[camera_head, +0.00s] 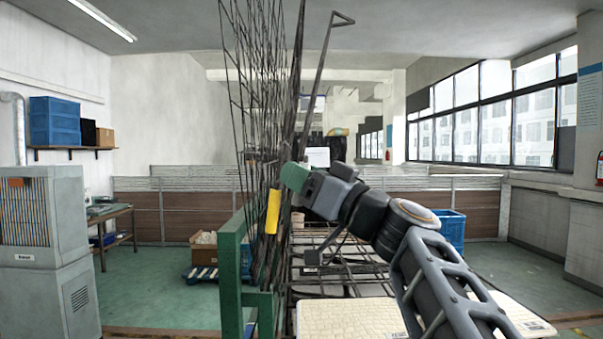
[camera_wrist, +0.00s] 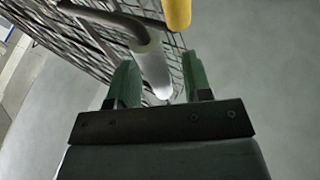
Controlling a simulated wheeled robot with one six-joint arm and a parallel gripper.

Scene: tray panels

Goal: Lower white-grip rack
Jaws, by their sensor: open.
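In the wrist view, the white grip (camera_wrist: 152,66) sits on the end of a dark bent bar. It lies between the two green fingers of my open gripper (camera_wrist: 160,80), with gaps visible on both sides. In the head view, my gripper (camera_head: 294,177) is beside the raised wire racks (camera_head: 262,110), which stand steeply upright. The white grip cannot be made out there. A yellow grip (camera_head: 273,211) hangs just left of and below my gripper; it also shows at the top of the wrist view (camera_wrist: 178,12).
A green post frame (camera_head: 231,280) stands at the front left of the racks. Wire shelves (camera_head: 345,270) lie flat on the right, with pale panels (camera_head: 350,318) below. A grey cabinet (camera_head: 45,250) is far left. Green floor (camera_head: 150,290) is open between.

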